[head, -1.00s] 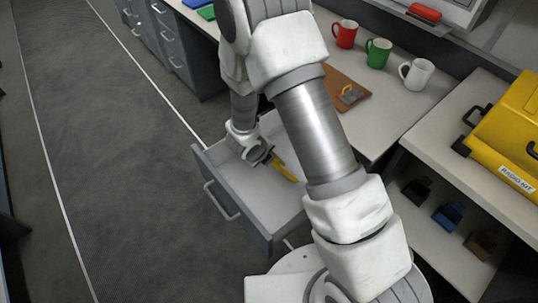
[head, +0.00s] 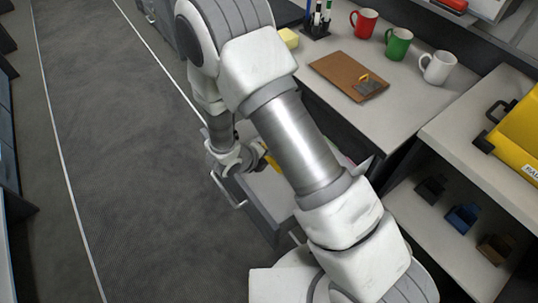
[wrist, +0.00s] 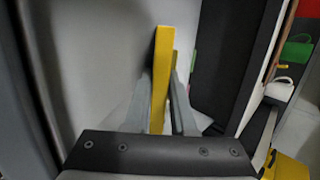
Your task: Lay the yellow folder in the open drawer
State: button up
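The yellow folder (head: 269,155) shows in the head view as a small strip beside my gripper, partly hidden by my arm. In the wrist view the folder (wrist: 162,78) stands edge-on between the two fingers. My gripper (head: 257,159) is shut on it, with one finger along each side; it also fills the lower middle of the wrist view (wrist: 160,105). The open drawer (head: 268,192) juts out below the counter, with my gripper over its far part. Its light interior is largely hidden by my arm. I cannot tell whether the folder touches the drawer floor.
The counter holds a brown clipboard (head: 345,78), a red mug (head: 364,22), a green mug (head: 398,43), a white mug (head: 437,67) and a pen holder (head: 316,28). A shelf with a yellow case (head: 520,130) stands at right. The floor at left is clear.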

jog(key=o, duration=0.5)
jog(key=shift+c, duration=0.2)
jog(key=shift+r, duration=0.1)
jog(key=p+v, duration=0.4)
jog(key=v, duration=1.3)
jog(key=shift+s, duration=0.25)
